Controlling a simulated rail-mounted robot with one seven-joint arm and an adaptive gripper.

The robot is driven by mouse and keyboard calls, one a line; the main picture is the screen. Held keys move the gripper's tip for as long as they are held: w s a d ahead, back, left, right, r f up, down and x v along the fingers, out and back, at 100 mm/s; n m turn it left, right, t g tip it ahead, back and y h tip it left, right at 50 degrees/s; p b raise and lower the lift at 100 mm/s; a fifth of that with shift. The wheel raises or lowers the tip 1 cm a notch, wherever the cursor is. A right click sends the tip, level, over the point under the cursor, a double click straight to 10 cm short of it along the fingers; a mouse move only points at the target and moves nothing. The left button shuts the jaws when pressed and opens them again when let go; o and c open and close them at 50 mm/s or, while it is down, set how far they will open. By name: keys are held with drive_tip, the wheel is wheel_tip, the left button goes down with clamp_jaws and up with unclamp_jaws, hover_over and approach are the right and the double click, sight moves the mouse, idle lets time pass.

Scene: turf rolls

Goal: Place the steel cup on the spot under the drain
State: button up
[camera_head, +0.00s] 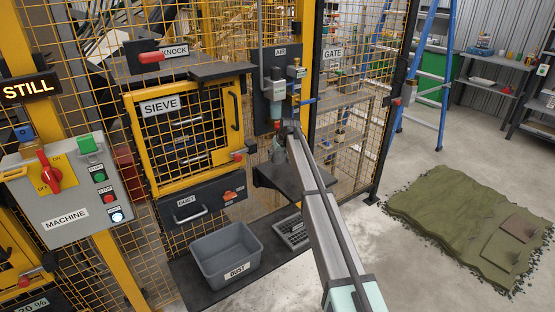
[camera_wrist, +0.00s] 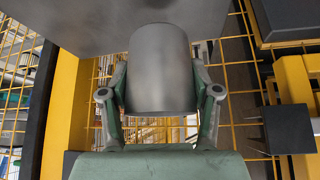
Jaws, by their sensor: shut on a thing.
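The steel cup (camera_wrist: 160,68) is a plain grey cylinder in the middle of the wrist view. My gripper (camera_wrist: 160,95) is shut on it, with a green finger on each side. In the head view my gripper (camera_head: 278,152) is over the dark shelf (camera_head: 297,180), below the air unit (camera_head: 276,95) on the AIR panel. I cannot make out the cup there. The drain and the spot under it are not clear, being partly behind my arm. I cannot tell whether the cup touches the shelf.
The yellow SIEVE door (camera_head: 187,130) and the DUST drawer (camera_head: 203,200) are left of the shelf. A grey DUST bin (camera_head: 226,255) stands lower down. Yellow mesh (camera_head: 345,150) closes the right side. A green turf mat (camera_head: 460,220) lies on the floor.

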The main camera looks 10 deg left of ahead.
sight(277, 160)
drive_tip(key=shift+f+p, duration=0.5)
drive_tip(key=shift+f, duration=1.25)
drive_tip(key=shift+f, duration=0.1)
drive_tip(key=o, duration=1.2)
drive_tip(key=b+v, duration=0.2)
drive_tip(key=v, duration=1)
